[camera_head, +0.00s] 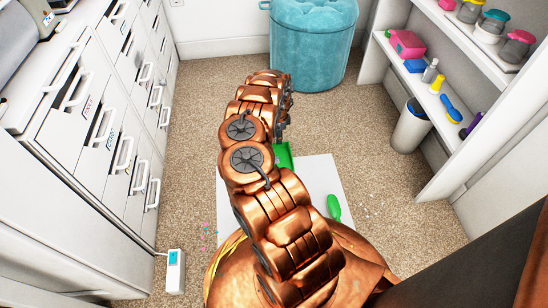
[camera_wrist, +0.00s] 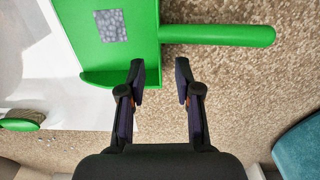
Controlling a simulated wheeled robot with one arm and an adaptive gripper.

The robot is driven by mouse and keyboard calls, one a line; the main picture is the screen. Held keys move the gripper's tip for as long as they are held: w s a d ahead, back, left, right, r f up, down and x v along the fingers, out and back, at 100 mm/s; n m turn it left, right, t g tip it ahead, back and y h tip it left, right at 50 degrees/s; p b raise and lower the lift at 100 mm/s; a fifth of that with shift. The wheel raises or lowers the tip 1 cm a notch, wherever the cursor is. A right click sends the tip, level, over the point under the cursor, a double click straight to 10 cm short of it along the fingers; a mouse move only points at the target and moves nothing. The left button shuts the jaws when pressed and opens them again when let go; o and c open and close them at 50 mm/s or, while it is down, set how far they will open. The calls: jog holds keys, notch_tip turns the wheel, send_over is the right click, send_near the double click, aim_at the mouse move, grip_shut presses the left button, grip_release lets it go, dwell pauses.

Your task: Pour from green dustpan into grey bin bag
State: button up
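The green dustpan (camera_wrist: 128,55) lies on the floor at the top left of the wrist view, its handle (camera_wrist: 218,35) pointing right. A grey speckled square patch (camera_wrist: 110,25) shows on its pan; I cannot tell if it is debris. My gripper (camera_wrist: 160,70) is open and empty, its fingertips just short of the handle's pan end. In the head view my arm hides the gripper and most of the dustpan (camera_head: 284,156). The grey bin (camera_head: 409,132) stands at the right beside the shelves, with a dark lining at its rim (camera_head: 417,108).
A white sheet (camera_head: 318,172) lies on the carpet with a green-handled tool (camera_head: 334,207) on it. Small scraps (camera_head: 207,232) lie left of my base. White drawers (camera_head: 100,130) line the left, shelves (camera_head: 470,110) the right. A teal pouf (camera_head: 312,45) stands at the back.

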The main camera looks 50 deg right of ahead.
aim_at(283, 155)
notch_tip(283, 155, down, 5)
jog(key=b, duration=0.3)
jog(key=shift+s+d, duration=0.15)
jog(key=shift+r, duration=0.1)
grip_shut()
